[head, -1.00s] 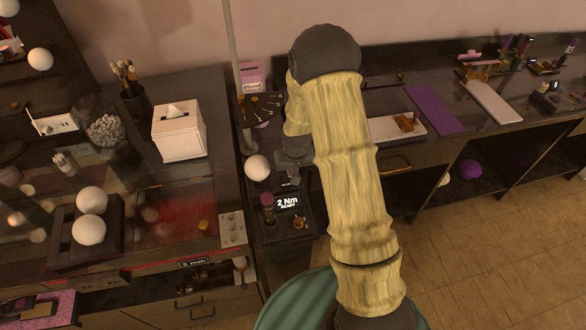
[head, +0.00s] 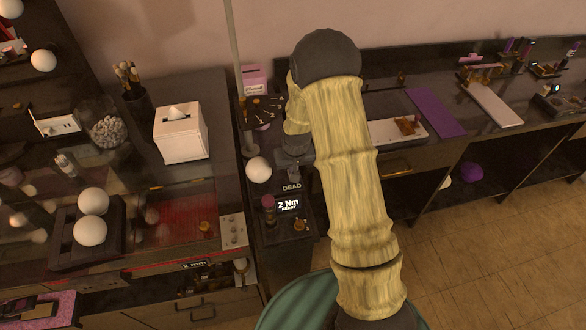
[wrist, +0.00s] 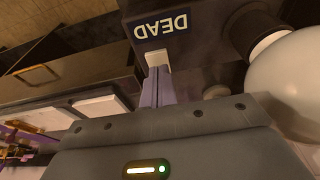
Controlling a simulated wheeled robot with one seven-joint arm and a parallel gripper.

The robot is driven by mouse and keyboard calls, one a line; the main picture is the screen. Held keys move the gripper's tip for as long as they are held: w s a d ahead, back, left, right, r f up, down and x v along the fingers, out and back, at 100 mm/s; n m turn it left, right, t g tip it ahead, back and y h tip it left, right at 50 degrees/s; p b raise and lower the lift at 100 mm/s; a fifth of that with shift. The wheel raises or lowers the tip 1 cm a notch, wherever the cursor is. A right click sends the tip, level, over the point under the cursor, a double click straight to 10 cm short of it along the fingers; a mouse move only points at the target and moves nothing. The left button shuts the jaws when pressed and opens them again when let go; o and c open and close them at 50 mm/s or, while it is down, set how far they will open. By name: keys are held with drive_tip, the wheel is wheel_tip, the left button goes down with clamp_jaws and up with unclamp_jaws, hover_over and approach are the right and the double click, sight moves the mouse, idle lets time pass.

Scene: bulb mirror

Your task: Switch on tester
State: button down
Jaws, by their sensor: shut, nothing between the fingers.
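A dark box with a white-on-dark label reading DEAD (wrist: 162,24) fills the top of the wrist view, upside down there. In the head view the DEAD label (head: 292,187) shows just above a small display (head: 288,205) reading 2 Nm READY. My gripper (wrist: 158,76) is shut and empty. Its fingertips are at a small pale tab (wrist: 156,58) on the box; I cannot tell whether they touch it. A white globe bulb (head: 258,169) stands beside the box. In the head view my arm and wrist hide part of this area.
A glass-topped counter at left holds a tissue box (head: 181,136) and two bulbs in a dark tray (head: 68,259). A thin upright pole (head: 235,60) stands behind the box. The bench at right bears a purple mat (head: 435,112) and a white board (head: 490,101).

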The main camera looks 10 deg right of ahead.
drive_tip(key=p+v, duration=0.1)
drive_tip(key=v, duration=0.2)
drive_tip(key=p+v, duration=0.1)
drive_tip(key=shift+w+r+p, duration=0.3)
drive_tip(key=s+r+b, duration=0.2)
drive_tip(key=s+r, duration=0.2)
drive_tip(key=r, duration=0.4)
drive_tip(key=shift+s+r, duration=0.15)
drive_tip(key=shift+s, duration=0.2)
drive_tip(key=s+r, duration=0.2)
drive_tip(key=s, duration=0.6)
drive_tip(key=s+r, duration=0.3)
drive_tip(key=s, duration=0.5)
drive_tip(key=shift+s+d+r, duration=0.15)
drive_tip(key=shift+s+d, duration=0.2)
drive_tip(key=shift+s, duration=0.05)
drive_tip(key=shift+w, duration=0.15)
